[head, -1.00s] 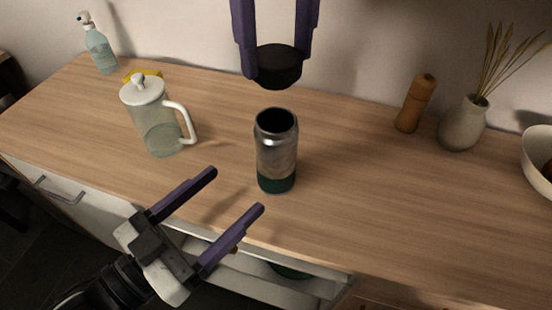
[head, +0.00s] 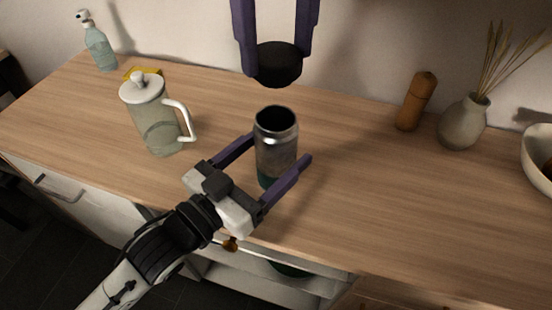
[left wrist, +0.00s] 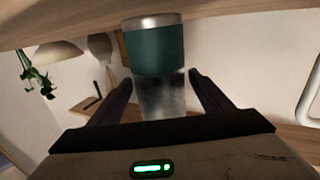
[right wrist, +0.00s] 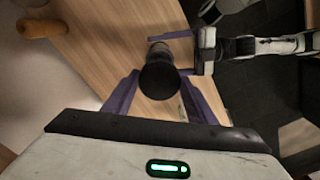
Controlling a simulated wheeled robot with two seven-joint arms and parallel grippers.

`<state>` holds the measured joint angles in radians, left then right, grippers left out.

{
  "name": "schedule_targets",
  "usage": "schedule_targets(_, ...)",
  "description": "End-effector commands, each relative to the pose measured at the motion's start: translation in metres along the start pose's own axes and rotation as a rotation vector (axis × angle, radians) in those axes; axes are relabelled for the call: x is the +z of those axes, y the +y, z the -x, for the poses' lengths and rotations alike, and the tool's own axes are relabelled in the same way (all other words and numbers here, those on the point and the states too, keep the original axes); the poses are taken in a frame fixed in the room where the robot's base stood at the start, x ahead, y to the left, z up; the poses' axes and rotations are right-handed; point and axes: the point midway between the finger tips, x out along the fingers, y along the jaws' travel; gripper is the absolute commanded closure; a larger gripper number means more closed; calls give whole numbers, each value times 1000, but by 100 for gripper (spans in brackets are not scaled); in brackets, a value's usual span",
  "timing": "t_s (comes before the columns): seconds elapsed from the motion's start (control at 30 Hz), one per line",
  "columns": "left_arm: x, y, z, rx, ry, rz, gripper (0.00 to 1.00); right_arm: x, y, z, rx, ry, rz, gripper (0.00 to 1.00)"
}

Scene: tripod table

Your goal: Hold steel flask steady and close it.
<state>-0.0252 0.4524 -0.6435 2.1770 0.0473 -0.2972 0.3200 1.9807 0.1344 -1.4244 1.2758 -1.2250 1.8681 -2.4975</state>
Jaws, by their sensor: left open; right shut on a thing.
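The steel flask (head: 276,140) stands upright and open-topped on the wooden counter, with a dark green base band. In the left wrist view the flask (left wrist: 158,55) appears upside down between the fingers. My left gripper (head: 272,157) is open, its fingers on either side of the flask's body; gaps to the flask show in the left wrist view. My right gripper (head: 277,65) is shut on the black lid (head: 279,66) and holds it above the flask's mouth, apart from it. In the right wrist view the lid (right wrist: 159,78) hides part of the flask.
A glass pitcher (head: 157,125) with a white lid stands left of the flask. A spray bottle (head: 100,48) and a yellow item (head: 143,73) are behind it. A wooden mill (head: 416,102), a vase (head: 464,122) and a bowl (head: 538,150) stand at the right. The counter right of the flask is clear.

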Motion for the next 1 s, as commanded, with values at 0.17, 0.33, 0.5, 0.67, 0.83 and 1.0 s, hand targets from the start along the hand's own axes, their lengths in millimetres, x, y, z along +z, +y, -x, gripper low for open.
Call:
schedule_targets(0.17,0,0,-1,0,0,0,27,0,0,0,0,0,0,70)
schedule_targets(0.33,0,0,0,0,0,0,41,0,0,0,0,0,0,70)
schedule_targets(0.5,0,0,0,0,0,0,70,0,0,0,0,0,0,70)
schedule_targets(0.67,0,0,0,0,0,0,90,0,0,0,0,0,0,70)
schedule_targets(0.83,0,0,0,0,0,0,90,1,0,-19,-2,-3,1,70)
schedule_targets(1.0,0,0,0,0,0,0,90,1,0,-43,-1,-2,1,70)
